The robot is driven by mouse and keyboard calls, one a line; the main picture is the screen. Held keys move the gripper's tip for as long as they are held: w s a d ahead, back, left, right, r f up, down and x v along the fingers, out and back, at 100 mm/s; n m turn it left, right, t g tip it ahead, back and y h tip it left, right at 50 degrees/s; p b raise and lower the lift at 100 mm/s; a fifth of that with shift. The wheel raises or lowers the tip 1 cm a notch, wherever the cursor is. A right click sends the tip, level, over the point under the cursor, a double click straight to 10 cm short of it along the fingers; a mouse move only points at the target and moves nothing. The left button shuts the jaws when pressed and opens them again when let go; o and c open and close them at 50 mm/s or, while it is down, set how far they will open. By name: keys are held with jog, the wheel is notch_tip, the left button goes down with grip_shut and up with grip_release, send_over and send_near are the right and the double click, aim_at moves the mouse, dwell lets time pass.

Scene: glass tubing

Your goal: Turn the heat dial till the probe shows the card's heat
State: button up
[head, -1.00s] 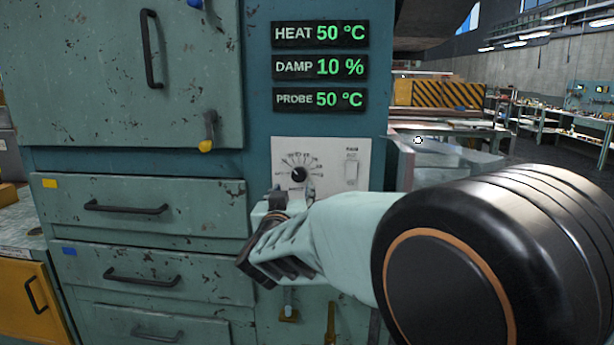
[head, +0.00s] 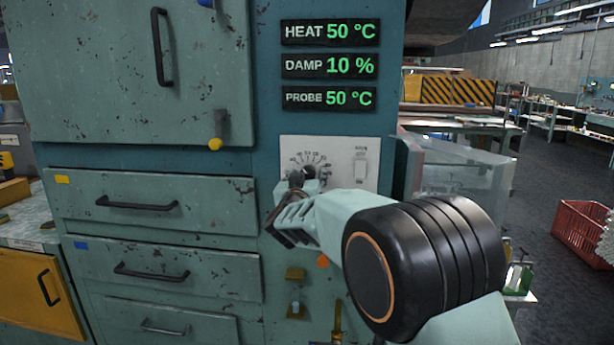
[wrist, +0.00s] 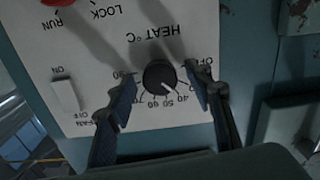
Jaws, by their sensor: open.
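The heat dial (wrist: 160,76) is a round black knob on a white panel (wrist: 80,88), marked HEAT °C with a ring of numbers. In the wrist view, the fingers of my gripper (wrist: 165,98) stand open on either side of the dial, with gaps between them and the knob. In the head view, my gripper (head: 298,180) is in front of the panel (head: 343,150) and covers part of the dial. The heat display (head: 330,32) reads 50 °C, and the probe display (head: 328,98) also reads 50 °C. I see no readable card.
The damp display (head: 330,66) reads 10 %. A white switch (wrist: 66,95) sits beside the dial, and a red knob (wrist: 88,2) shows at the panel's edge. A clear-walled box (head: 460,175) stands right of the cabinet. A red crate (head: 580,232) is on the floor.

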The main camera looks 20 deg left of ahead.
jog(key=c, duration=1.2)
jog(key=shift+o, duration=0.2)
jog(key=shift+m, duration=0.4)
jog(key=m+b, duration=0.2)
jog(key=m, duration=0.2)
jog(key=shift+f+b, duration=0.1)
jog(key=shift+b, duration=0.3)
jog(key=m+b, duration=0.2)
jog(key=m, duration=0.2)
jog(key=shift+m, duration=0.4)
jog(key=o, duration=1.2)
jog(key=shift+c, duration=0.2)
